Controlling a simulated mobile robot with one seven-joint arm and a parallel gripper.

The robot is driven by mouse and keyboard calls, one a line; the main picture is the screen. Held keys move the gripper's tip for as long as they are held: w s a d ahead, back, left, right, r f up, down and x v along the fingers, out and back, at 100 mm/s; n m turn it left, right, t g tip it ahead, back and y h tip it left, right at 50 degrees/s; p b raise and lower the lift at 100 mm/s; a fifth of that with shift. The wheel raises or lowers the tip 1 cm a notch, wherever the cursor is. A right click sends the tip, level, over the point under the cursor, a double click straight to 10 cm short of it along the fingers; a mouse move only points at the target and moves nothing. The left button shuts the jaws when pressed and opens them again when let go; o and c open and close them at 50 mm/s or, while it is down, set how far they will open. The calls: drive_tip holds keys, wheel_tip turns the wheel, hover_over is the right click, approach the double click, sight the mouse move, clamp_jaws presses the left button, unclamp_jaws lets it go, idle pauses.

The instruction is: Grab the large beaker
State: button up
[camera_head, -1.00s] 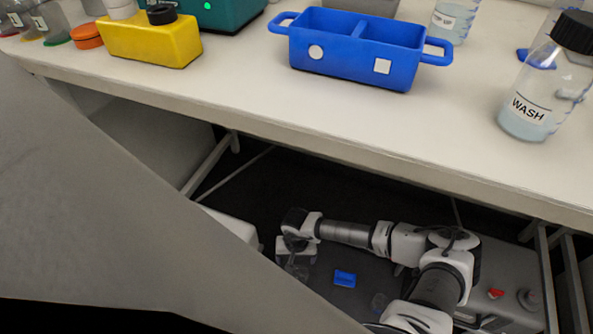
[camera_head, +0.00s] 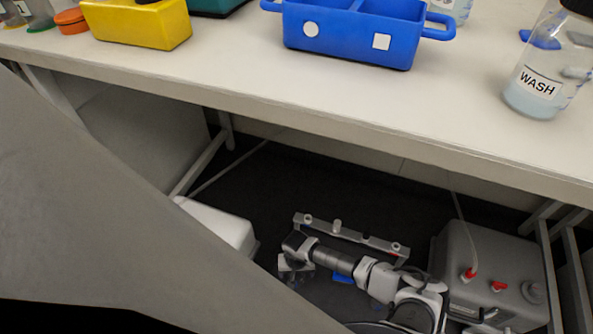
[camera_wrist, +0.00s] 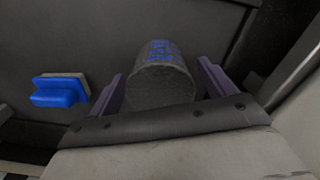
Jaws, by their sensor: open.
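A grey see-through beaker (camera_wrist: 163,85) with blue markings stands out in the wrist view, between the two purple fingers of my gripper (camera_wrist: 160,70). My gripper is open, with one finger on each side of the beaker. A small gap shows on the left and right near the fingertips; contact lower down is hidden. In the head view my gripper (camera_head: 296,266) is low under the bench, and the clear glass there is too dim to make out well.
A blue block-like sponge (camera_wrist: 59,91) lies left of the beaker. The bench (camera_head: 300,110) overhangs above, holding a blue two-part tray (camera_head: 345,42), a yellow holder (camera_head: 140,24) and a wash bottle (camera_head: 537,85). A grey tank (camera_head: 500,260) with red fittings stands right of my arm.

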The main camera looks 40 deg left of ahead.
drive_tip(key=shift+f, duration=0.25)
drive_tip(key=c, duration=1.1)
drive_tip(key=shift+r, duration=0.1)
